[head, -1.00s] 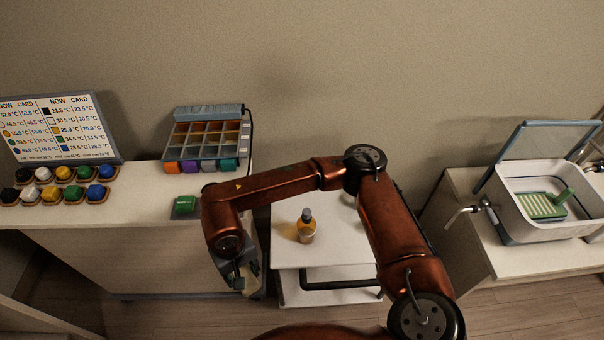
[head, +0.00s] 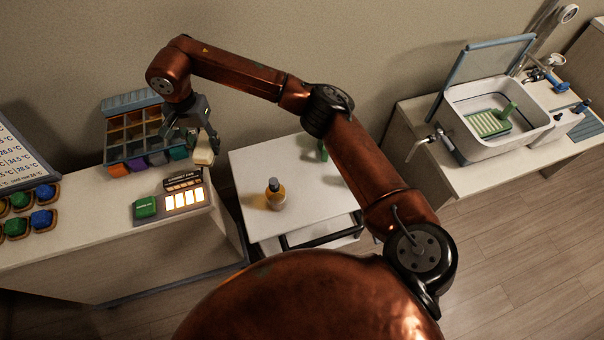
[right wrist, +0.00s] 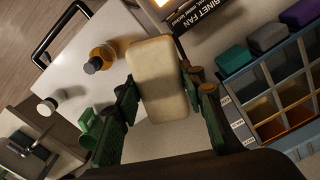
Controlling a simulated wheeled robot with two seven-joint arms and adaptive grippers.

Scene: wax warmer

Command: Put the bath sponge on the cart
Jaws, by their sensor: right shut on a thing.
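The bath sponge (head: 204,151) is a cream block held in my right gripper (head: 193,144). In the right wrist view the sponge (right wrist: 158,80) sits between the two fingers of the gripper (right wrist: 160,95), which is shut on it. The cart (head: 245,172) is a white table with a dark handle, right of the counter. In the head view the sponge is near the cart's left back corner, and it looks held above the surface. The cart top also shows in the right wrist view (right wrist: 75,85). My left gripper is not in view.
An amber bottle (head: 275,195) stands on the cart, and a green item (head: 323,150) is at its back, partly hidden by my arm. A lit panel (head: 185,198) and compartment rack (head: 130,130) are on the counter. A basin (head: 500,120) is at right.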

